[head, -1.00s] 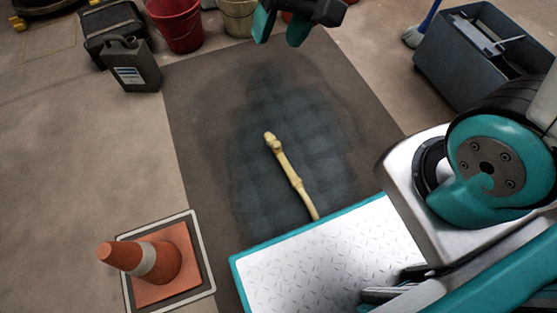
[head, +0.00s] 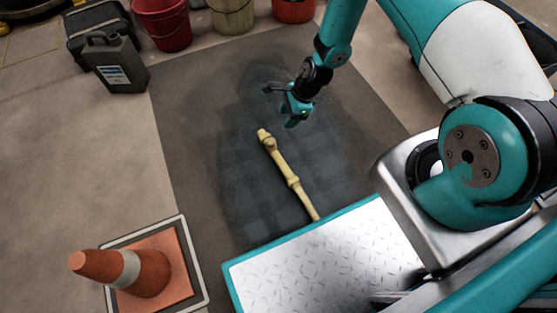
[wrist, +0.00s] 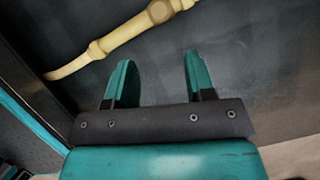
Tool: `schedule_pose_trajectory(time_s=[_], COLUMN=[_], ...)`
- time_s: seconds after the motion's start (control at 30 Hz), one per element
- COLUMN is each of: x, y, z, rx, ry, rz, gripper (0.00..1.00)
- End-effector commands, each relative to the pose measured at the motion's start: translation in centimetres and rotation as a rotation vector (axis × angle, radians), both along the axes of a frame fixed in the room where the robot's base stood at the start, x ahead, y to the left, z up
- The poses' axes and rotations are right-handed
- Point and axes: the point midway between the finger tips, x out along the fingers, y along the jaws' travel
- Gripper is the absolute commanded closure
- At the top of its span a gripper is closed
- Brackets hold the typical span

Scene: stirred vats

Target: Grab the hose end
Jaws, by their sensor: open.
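A pale yellow hose (head: 286,172) with ring-like fittings lies on the dark mat. Its far end (head: 263,136) points up in the head view, and its near end runs to the edge of my metal deck, where it is cut off from sight. My gripper (head: 291,122) hangs just beyond and to the right of that far end, apart from it. In the wrist view the hose (wrist: 125,36) crosses the upper left, ahead of the fingertips. My gripper (wrist: 158,72) shows two teal fingers spread apart with nothing between them.
The dark mat (head: 190,100) is otherwise clear around the hose. An orange and white cone (head: 130,268) stands at the lower left. A grey jerrycan (head: 117,66), a red bucket (head: 162,24), a beige bucket (head: 232,14) and another red bucket (head: 294,9) line the back.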

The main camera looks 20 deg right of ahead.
Motion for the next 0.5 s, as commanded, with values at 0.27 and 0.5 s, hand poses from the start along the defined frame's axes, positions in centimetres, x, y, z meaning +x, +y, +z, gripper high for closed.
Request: schedule_pose_trajectory(time_s=[0.27,0.5], x=[0.5,0.7], y=[2.5,3.4], z=[-6.6,-8.4], rx=[0.000,0.000], ry=[0.000,-0.001], rz=[0.004,0.004], gripper=[0.51,0.51])
